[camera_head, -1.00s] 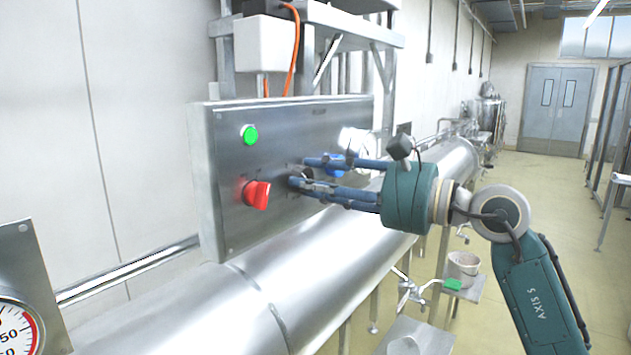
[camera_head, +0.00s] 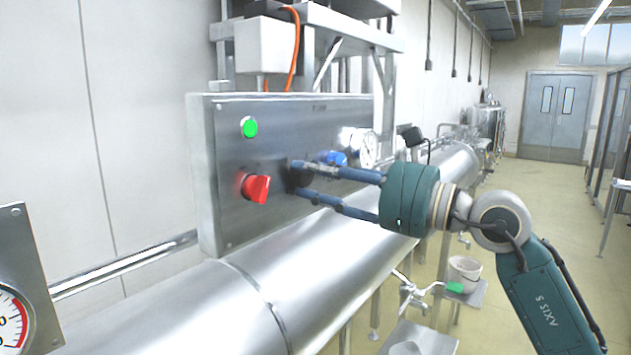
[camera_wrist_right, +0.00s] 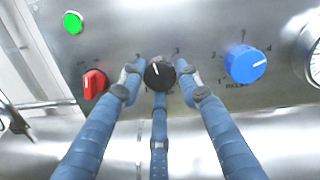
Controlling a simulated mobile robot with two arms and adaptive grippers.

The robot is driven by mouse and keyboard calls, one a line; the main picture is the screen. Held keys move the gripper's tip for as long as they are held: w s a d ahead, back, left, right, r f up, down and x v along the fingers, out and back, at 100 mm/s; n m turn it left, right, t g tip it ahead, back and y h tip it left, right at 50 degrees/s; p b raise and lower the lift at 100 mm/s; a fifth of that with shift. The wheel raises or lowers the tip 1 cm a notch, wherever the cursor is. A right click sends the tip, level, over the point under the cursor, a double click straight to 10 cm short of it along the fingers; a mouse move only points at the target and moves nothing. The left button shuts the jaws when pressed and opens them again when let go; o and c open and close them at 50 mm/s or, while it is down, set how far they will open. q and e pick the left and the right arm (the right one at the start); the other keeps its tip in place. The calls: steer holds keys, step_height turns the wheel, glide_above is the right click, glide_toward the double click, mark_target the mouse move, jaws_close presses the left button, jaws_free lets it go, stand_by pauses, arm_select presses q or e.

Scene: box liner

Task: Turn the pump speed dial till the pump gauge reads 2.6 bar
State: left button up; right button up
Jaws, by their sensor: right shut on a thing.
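A steel control panel (camera_head: 235,215) carries a black dial (camera_wrist_right: 159,75) between a red switch (camera_head: 256,188) and a blue knob (camera_head: 333,158). The black dial's white pointer points up and slightly left in the wrist view. My right gripper (camera_head: 300,178) is shut on the black dial, its three fingers around it. In the head view its fingers mostly hide that dial. A round white gauge (camera_head: 369,148) is at the panel's right end, cut off in the wrist view (camera_wrist_right: 315,64). Its reading is too small to tell. The panel lettering is not readable. My left gripper is not in view.
A green lamp (camera_head: 249,127) is above the red switch. A large steel pipe (camera_head: 230,310) runs below the panel. Another gauge (camera_head: 12,322) is cut off at the lower left. A white bucket (camera_head: 464,272) stands at right; the aisle floor beyond is clear.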

steer(key=shift+f+m, duration=0.1)
steer(key=shift+m, duration=1.6)
steer(key=o, duration=1.2)
steer(key=shift+c, duration=0.2)
steer(key=shift+d, duration=0.15)
steer(key=v, duration=1.1)
steer(key=shift+s+d+f, duration=0.15)
steer(key=shift+s+d, duration=0.1)
steer(key=shift+s, duration=0.15)
